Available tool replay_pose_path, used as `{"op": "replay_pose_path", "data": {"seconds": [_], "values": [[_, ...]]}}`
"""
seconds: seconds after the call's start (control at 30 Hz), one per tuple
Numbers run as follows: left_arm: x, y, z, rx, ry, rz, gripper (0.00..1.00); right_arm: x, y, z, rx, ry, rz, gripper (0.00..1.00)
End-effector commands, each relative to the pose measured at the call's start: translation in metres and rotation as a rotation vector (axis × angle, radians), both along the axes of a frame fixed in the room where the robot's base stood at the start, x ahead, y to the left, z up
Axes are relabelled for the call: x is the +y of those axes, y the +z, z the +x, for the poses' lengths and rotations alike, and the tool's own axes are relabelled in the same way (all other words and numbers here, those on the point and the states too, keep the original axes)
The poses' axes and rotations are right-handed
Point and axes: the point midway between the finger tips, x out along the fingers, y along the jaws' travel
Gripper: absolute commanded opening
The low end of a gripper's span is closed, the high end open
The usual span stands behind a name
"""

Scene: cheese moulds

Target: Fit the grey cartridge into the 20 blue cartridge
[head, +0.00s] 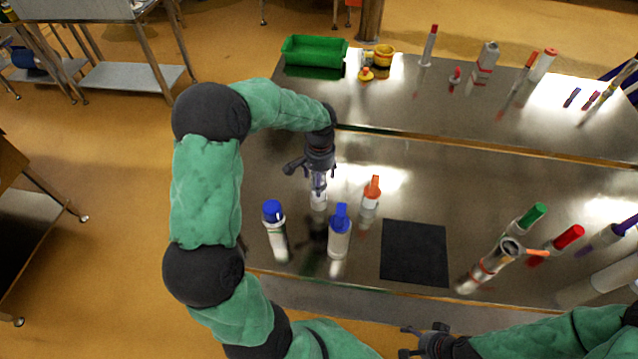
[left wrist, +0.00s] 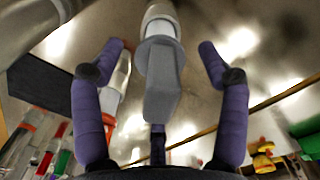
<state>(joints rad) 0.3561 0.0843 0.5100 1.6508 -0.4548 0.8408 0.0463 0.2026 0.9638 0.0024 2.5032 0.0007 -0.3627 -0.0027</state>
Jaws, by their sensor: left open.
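The grey cartridge (head: 318,199) stands on the steel table under my left gripper (head: 318,175). In the left wrist view its grey cap (left wrist: 163,85) lies between the spread purple fingers of my left gripper (left wrist: 163,50), with a visible gap on both sides. My left gripper is open. Two blue-capped cartridges stand nearer the front, one at left (head: 276,235) and one at right (head: 339,238). Their numbers are too small to read, so I cannot tell which is the 20. My right gripper (head: 408,341) is low at the front edge; its opening is unclear.
An orange-capped cartridge (head: 371,195) stands right of the grey one. A black mat (head: 414,252) lies to its front right. Several tubes, including a green-capped one (head: 522,220), crowd the right side. A green bin (head: 315,52) and a yellow cup (head: 384,55) stand at the back.

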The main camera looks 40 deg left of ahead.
Motion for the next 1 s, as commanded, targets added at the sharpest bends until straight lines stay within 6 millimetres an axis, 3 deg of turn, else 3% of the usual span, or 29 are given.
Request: {"op": "replay_pose_path", "data": {"seconds": [0.2,0.4,0.6,1.0], "values": [[0.0,0.046,0.002,-0.005,0.0,0.002,0.75,0.0,0.0,0.0,0.0,0.0,0.0,0.8],[0.0,0.075,0.002,-0.003,0.0,0.001,0.75,0.0,0.0,0.0,0.0,0.0,0.0,0.8],[0.0,0.087,0.002,-0.001,0.0,0.0,0.75,0.0,0.0,0.0,0.0,0.0,0.0,0.8],[0.0,0.088,0.002,0.0,0.0,0.0,0.75,0.0,0.0,0.0,0.0,0.0,0.0,0.8]]}}
